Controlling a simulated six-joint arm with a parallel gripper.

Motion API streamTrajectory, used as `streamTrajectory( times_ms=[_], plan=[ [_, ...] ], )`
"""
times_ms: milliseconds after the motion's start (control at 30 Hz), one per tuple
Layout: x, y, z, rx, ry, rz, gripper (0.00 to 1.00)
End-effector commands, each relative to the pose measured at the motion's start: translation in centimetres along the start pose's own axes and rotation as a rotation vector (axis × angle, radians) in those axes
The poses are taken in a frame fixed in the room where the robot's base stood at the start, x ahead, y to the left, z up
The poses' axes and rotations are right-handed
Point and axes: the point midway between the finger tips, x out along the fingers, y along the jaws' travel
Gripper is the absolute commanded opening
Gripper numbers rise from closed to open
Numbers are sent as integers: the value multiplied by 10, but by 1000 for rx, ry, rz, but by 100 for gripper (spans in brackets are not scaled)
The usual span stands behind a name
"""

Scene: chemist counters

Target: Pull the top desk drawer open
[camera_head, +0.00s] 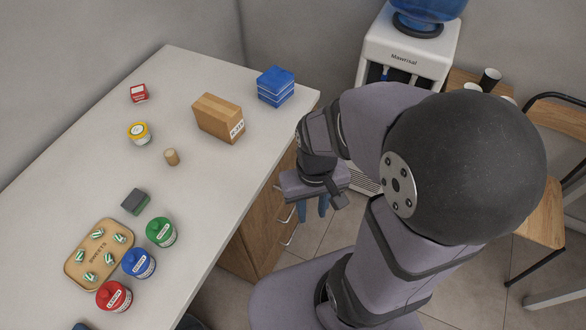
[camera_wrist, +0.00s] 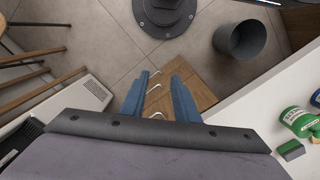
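The wooden drawer unit (camera_head: 262,228) stands under the right side of the white desk, and its drawers look shut. Its top handle (camera_head: 278,187) is a thin metal bar, partly beside my gripper. In the wrist view, several bar handles show, the nearest handle (camera_wrist: 157,115) lying in line with the gap between my fingers. My gripper (camera_head: 314,208) is to the right of the drawer fronts, its blue fingers pointing down. In the wrist view, my gripper (camera_wrist: 160,75) is open and empty. Whether a finger touches the handle cannot be told.
The white desk (camera_head: 75,185) carries a sweets tray (camera_head: 82,279), several bottles, a cardboard box (camera_head: 218,118) and blue boxes (camera_head: 275,86). A water dispenser (camera_head: 410,45) stands behind, with a chair (camera_head: 540,225) at right. A dark bin (camera_wrist: 240,40) stands on the floor.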

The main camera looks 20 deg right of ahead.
Motion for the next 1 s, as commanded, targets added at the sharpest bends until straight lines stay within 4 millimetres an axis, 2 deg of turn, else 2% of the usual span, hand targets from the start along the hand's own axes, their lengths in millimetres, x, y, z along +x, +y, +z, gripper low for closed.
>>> streamTrajectory(
  times_ms=[33,133,267,367,500,600,700,800,1000],
  plan=[
    [16,4,6,21,-40,-1,28],
    [41,12,14,63,-116,-7,28],
    [71,25,-1,133,-177,-23,28],
    [94,34,-31,201,-186,-47,28],
    [116,48,-97,333,-132,-87,28],
    [112,52,-148,425,-54,-115,28],
    [90,55,-198,515,51,-147,28],
    [72,56,-230,625,120,-185,28],
    [73,54,-229,724,111,-198,28]
  ],
)
